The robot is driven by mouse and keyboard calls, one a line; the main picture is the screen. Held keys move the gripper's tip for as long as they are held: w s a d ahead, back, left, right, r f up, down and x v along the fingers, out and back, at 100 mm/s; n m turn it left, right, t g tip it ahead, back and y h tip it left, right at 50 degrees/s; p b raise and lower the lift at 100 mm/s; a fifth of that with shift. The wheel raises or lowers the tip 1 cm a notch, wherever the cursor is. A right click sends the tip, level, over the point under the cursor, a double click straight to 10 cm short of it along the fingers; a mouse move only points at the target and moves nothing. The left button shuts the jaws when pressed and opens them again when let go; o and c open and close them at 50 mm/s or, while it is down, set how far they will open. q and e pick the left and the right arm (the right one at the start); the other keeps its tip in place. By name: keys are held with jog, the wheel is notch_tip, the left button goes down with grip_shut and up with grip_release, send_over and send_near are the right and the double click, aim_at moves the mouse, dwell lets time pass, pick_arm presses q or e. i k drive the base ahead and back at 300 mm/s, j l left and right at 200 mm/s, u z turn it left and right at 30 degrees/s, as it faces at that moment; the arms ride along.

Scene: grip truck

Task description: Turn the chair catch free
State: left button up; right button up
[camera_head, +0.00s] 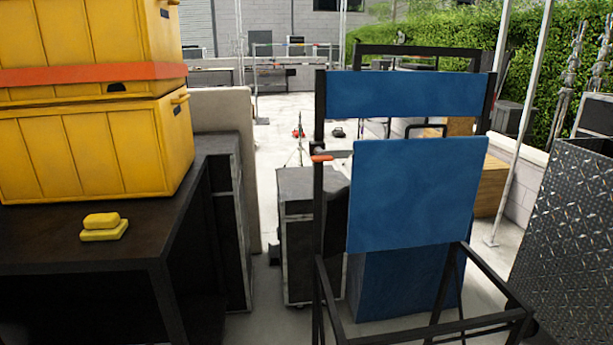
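A folding chair stands right of centre in the head view, with a black metal frame, a blue back band (405,96) and a blue seat panel (418,195) standing nearly upright below it. The chair catch (322,158) is a small part with an orange end on the chair's left upright post, just below the back band. A grey piece runs from it to the right, toward the seat panel. Neither of my grippers is in view, and nothing touches the catch.
Yellow crates (95,145) with an orange band stand on a dark table (140,235) at left, with small yellow blocks (103,227) in front. A dark case (305,235) stands behind the chair. A diamond-plate box (575,230) is at right. Pale floor lies open beyond.

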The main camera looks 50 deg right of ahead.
aim_at(321, 155)
jog(key=z, duration=1.65)
